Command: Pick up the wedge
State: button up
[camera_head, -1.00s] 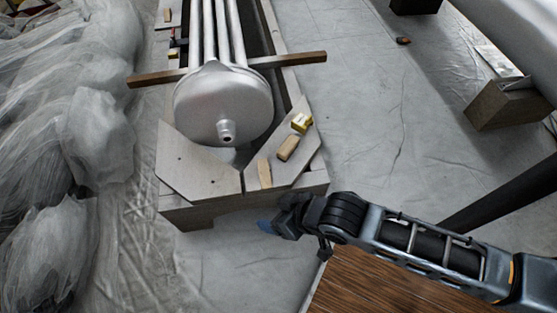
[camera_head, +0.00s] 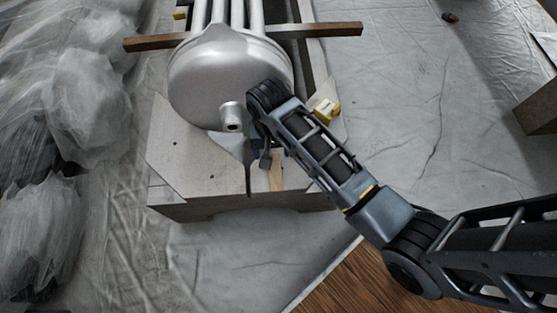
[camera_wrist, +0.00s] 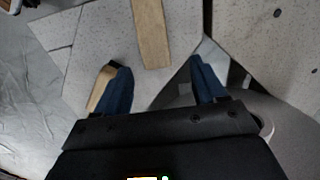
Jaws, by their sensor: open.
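Small wooden pieces lie on the pale speckled board, and I cannot tell for sure which is the wedge. One is a light wooden strip (camera_head: 276,172) near the board's front edge; it also shows at the top of the wrist view (camera_wrist: 151,33). The strip is ahead of the gap between the fingertips.
A large silver cylinder (camera_head: 215,85) with a nozzle stands close beside my gripper. A wooden bar (camera_head: 160,42) crosses behind. Plastic-wrapped heaps (camera_head: 50,130) line the left. The sheeted floor (camera_head: 390,120) on the right is mostly clear.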

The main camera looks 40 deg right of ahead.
aim_at(274, 161)
jog(key=f+b, duration=0.1)
jog(key=f, duration=0.1)
jog(key=f+b, duration=0.1)
jog(key=f, duration=0.1)
jog(key=s+f+b, duration=0.1)
jog(key=f, duration=0.1)
jog(key=shift+f, duration=0.25)
jog(key=shift+c, duration=0.5)
jog(key=shift+r, duration=0.1)
jog(key=c, duration=1.1)
